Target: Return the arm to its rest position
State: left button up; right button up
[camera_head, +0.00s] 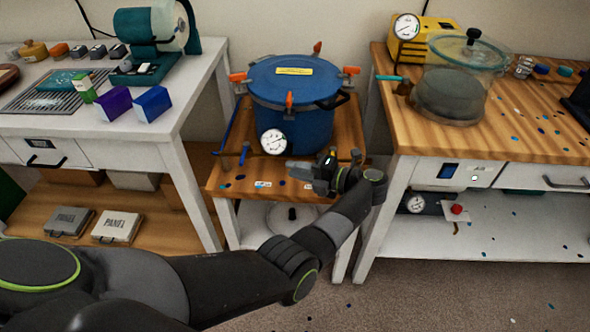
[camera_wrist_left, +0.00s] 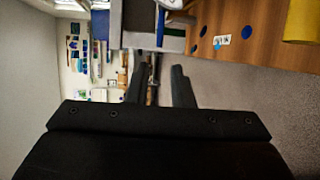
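My left arm reaches in from the lower left in the head view. Its gripper (camera_head: 298,170) is over the front edge of the low wooden stand (camera_head: 222,180), in front of the blue pressure pot (camera_head: 295,85), with its fingers pointing left. In the left wrist view the two dark fingers of my left gripper (camera_wrist_left: 160,68) are apart with nothing between them. The gripper seems clear of the pot, but the exact gap cannot be told. My right gripper is in neither view.
A white table (camera_head: 90,120) with boxes and a teal machine (camera_head: 150,35) stands left. A wood-topped bench (camera_head: 400,130) with a glass-domed chamber (camera_head: 450,90) and a yellow pump (camera_head: 420,40) stands right. Carpet (camera_head: 420,300) lies open in front.

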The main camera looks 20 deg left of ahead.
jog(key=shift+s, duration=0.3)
